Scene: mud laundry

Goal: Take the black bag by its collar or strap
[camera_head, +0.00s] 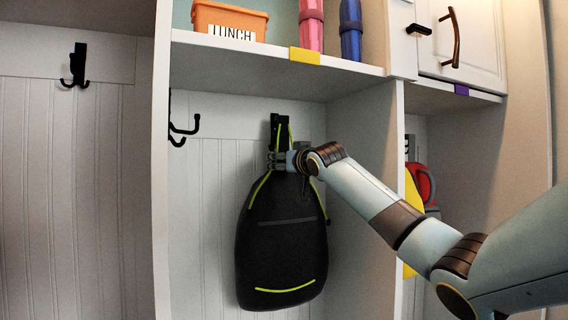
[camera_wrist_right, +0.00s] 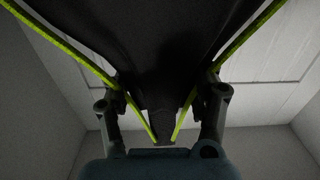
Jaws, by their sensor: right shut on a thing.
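The black bag (camera_head: 283,240) with yellow-green trim hangs upright below a black hook (camera_head: 275,122) on the back wall of the middle cubby. Its strap loop (camera_head: 289,137) rises to the hook. My right gripper (camera_head: 277,160) is at the top of the bag, at its collar, shut on it. In the right wrist view the dark bag (camera_wrist_right: 165,50) fills the middle, with its yellow-green edges (camera_wrist_right: 243,38) running down between the two fingers of my right gripper (camera_wrist_right: 163,110). The exact contact is hard to see there. My left gripper is not in view.
A shelf (camera_head: 270,62) above holds an orange lunch box (camera_head: 229,21), a pink bottle (camera_head: 311,25) and a blue bottle (camera_head: 350,30). An empty hook (camera_head: 184,127) is left of the bag.

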